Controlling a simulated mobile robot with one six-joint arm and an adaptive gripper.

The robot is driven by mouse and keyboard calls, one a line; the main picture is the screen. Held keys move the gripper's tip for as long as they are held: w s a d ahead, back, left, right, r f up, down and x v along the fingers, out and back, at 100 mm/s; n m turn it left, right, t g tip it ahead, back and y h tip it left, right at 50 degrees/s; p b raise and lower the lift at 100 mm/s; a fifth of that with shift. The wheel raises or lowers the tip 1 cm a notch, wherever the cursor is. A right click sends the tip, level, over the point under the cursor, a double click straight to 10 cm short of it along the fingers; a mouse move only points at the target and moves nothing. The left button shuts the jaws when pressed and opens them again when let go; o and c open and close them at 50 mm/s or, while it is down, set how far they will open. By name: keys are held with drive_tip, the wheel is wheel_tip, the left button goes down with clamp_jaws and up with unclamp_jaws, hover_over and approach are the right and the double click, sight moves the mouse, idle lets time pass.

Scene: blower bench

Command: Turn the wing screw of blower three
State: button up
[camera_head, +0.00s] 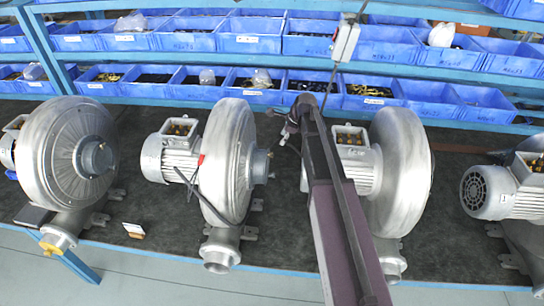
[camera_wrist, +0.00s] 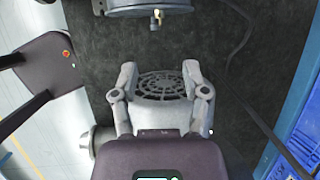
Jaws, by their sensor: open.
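The third blower from the left (camera_head: 410,165) stands on the dark bench top, partly behind my arm; I can read no number naming it. My gripper shows small in the head view (camera_head: 291,125), between the second and third blowers. In the wrist view my gripper (camera_wrist: 160,72) is open, with its fingers spread on either side of a round grey fan grille (camera_wrist: 160,86). The fingers appear apart from it, and nothing is held. A small brass-coloured fitting (camera_wrist: 156,18) sits at a silver round body at the top; I cannot tell whether it is the wing screw.
The second blower (camera_head: 228,160) stands left of my arm, and the first (camera_head: 68,150) at far left. Another blower motor (camera_head: 490,192) is at the right edge. Blue bins (camera_head: 250,42) line shelves behind. A dark cable (camera_wrist: 240,70) runs down the wrist view's right side.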

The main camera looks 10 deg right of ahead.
sight(272, 153)
drive_tip(key=shift+b+x, duration=5.15)
drive_tip(key=shift+x, duration=0.8)
drive_tip(key=shift+c, duration=0.2)
clamp_jaws()
